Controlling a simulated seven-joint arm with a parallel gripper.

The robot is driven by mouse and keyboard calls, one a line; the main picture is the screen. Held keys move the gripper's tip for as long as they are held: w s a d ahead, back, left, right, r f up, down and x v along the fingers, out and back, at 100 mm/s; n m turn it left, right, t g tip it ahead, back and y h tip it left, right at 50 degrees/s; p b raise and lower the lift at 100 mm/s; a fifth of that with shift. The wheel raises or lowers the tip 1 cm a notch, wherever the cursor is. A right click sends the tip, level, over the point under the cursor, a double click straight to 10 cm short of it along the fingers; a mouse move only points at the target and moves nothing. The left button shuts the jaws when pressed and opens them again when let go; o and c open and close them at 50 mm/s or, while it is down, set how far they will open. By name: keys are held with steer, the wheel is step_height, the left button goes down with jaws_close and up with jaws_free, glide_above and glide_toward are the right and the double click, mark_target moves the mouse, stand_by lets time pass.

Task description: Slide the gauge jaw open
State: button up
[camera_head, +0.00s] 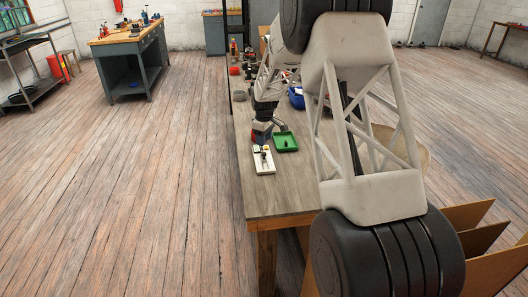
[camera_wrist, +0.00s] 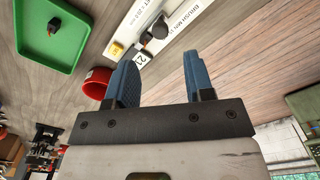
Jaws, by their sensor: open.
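The gauge (camera_head: 264,168) is a white plate lying on the wooden bench, near its left edge in the head view. In the wrist view the gauge plate (camera_wrist: 189,26) carries printed lettering, a yellow block (camera_wrist: 117,49) and a grey-and-black jaw piece (camera_wrist: 152,44). My gripper (camera_wrist: 160,62) has two blue fingers spread apart with nothing between them. The jaw piece shows just beyond the fingertips, and I see no clear contact. In the head view my gripper is small, just behind the gauge, and its fingers are hard to make out.
A green tray (camera_head: 286,149) lies to the right of the gauge; in the wrist view it holds a small dark-and-orange item (camera_wrist: 53,26). A red round container (camera_wrist: 97,83) is close to the left finger. A blue item (camera_head: 297,98) and clutter stand farther back on the bench.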

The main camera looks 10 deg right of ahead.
mark_target(264, 153)
steer(key=shift+f, duration=3.3)
steer(key=shift+c, duration=0.4)
jaws_close()
